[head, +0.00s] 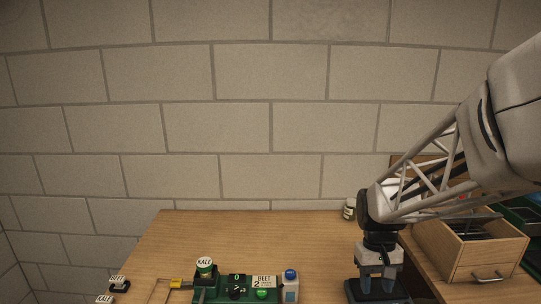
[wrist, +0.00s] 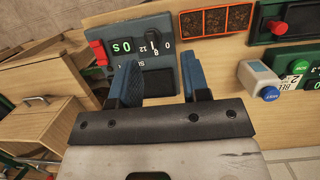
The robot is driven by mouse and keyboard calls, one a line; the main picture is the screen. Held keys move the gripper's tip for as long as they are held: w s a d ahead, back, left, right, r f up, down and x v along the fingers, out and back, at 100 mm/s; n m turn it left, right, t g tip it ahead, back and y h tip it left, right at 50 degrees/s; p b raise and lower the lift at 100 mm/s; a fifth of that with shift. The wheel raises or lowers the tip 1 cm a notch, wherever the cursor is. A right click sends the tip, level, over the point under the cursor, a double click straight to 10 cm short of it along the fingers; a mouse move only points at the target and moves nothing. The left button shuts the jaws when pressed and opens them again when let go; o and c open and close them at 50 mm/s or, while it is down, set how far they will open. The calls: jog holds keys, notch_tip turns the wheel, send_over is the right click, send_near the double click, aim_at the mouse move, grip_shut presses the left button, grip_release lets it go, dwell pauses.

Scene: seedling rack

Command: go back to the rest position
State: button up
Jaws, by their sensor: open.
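My gripper (head: 376,270) is at the right of the table in the head view, fingers pointing down. Its two blue fingertips also show in the wrist view (wrist: 160,80), spread apart with nothing between them. Beneath it is a dark grey device (head: 376,291). In the wrist view this device (wrist: 158,58) has a red lever, a lit green display and a dial. The fingers overlap its lower edge in that view; I cannot tell whether they touch it.
A wooden drawer box (head: 470,248) stands to the right of my gripper. A small jar (head: 350,209) is at the table's back edge. The table's back middle (head: 280,235) is clear.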

jog(key=s+a+r+t, duration=0.2)
jog(key=s+a+r, duration=0.1)
jog(key=s, duration=0.5)
jog(key=s+a+r+t, duration=0.3)
jog(key=s+r, duration=0.3)
jog(key=s, duration=0.2)
jog(key=shift+r, duration=0.15)
jog(key=shift+c, duration=0.4)
dwell(2.9)
